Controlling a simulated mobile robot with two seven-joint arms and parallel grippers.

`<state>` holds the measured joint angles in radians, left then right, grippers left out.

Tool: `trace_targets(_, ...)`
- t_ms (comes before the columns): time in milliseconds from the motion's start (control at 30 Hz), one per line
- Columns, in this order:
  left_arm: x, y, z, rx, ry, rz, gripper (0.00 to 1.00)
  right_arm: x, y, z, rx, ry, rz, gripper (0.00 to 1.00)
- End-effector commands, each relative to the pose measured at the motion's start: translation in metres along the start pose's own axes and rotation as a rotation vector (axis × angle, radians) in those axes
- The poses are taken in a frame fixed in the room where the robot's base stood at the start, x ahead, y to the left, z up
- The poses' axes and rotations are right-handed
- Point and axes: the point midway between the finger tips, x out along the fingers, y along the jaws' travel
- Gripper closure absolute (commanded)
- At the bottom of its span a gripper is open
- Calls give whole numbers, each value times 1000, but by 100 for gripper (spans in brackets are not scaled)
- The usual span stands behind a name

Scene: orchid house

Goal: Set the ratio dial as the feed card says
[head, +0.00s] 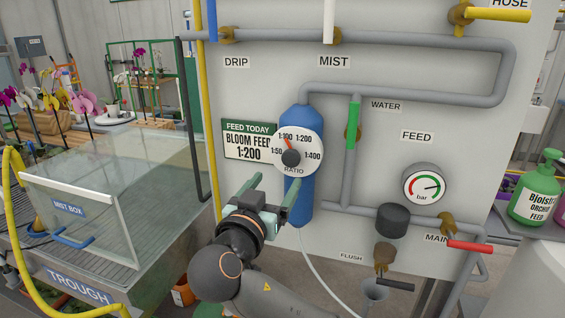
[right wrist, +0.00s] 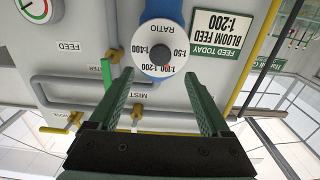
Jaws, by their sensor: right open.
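The ratio dial (head: 291,157) is a white disc with a dark knob, on a blue cylinder (head: 298,205) on the panel. Its red pointer points up and left, at about the 1:100 mark. It also shows upside down in the right wrist view (right wrist: 160,48). The feed card (head: 248,141), left of the dial, reads "FEED TODAY BLOOM FEED 1:200". My right gripper (head: 272,188) is open and empty, below and in front of the dial. In the right wrist view its fingers (right wrist: 160,80) are spread, with the dial beyond their tips. My left gripper is not in view.
Grey pipes (head: 400,92) with a green water lever (head: 354,114) run right of the dial. A pressure gauge (head: 424,186) and a red main lever (head: 470,246) are lower right. A glass mist box (head: 80,215) stands on the trough at left. A yellow pipe (head: 205,110) runs along the panel's left edge.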

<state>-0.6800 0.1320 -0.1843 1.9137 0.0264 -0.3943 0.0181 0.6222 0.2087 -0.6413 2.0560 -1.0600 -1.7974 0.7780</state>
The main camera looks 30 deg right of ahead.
Motion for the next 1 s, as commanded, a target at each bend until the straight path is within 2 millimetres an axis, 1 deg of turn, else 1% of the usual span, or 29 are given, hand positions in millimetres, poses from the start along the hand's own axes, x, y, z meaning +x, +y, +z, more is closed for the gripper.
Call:
trace_targets(33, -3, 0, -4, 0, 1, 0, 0, 12, 2, -3, -4, 3, 7, 19)
trace_targets(200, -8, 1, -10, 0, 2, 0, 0, 48, 2, -3, -5, 2, 5, 19)
trace_targets(300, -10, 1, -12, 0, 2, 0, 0, 65, 1, -2, -5, 1, 4, 19)
trace_targets(400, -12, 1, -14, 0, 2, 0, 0, 78, 0, -2, -4, 1, 2, 19)
trace_targets(600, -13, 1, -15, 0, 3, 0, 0, 89, 0, 0, -1, -1, 0, 19)
trace_targets(867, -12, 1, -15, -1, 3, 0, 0, 90, 0, 0, -1, -1, -1, 19)
trace_targets(1000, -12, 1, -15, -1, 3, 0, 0, 90, 0, 0, -1, -1, -1, 35)
